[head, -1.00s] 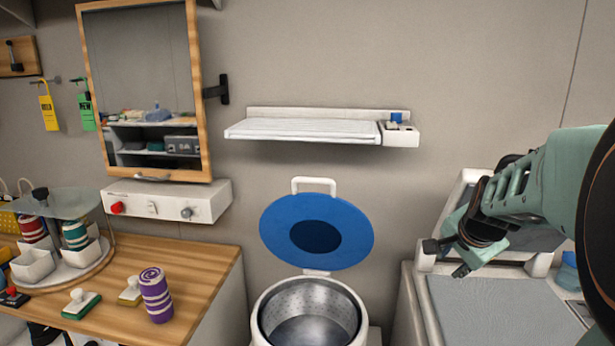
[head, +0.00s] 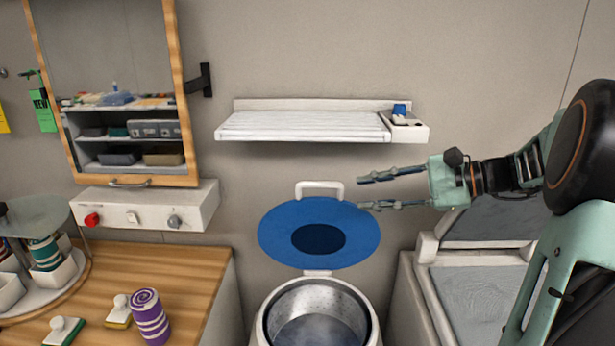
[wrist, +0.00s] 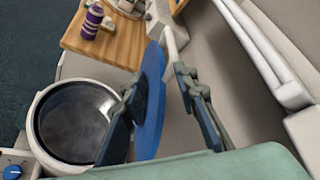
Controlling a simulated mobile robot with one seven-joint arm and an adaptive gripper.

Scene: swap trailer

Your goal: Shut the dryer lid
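The dryer (head: 262,325) is a white round tub with a metal drum (head: 318,310), seen at the bottom middle of the head view. Its blue lid (head: 285,245) stands raised behind the drum, with a dark round middle and a white handle (head: 320,186) on top. My gripper (head: 360,193) is open, its two fingers pointing left at the lid's upper right, near the handle. In the wrist view the lid (wrist: 152,95) shows edge-on between the fingers (wrist: 155,95), and the open drum (wrist: 75,120) lies to the left. I cannot tell whether the fingers touch the lid.
A wall shelf (head: 305,125) sits above the lid. A wooden counter (head: 190,275) with a purple striped roll (head: 151,320) stands at the left. A white-framed box with a raised lid (head: 480,285) stands at the right, under my arm. A control knob (wrist: 13,171) shows in the wrist view.

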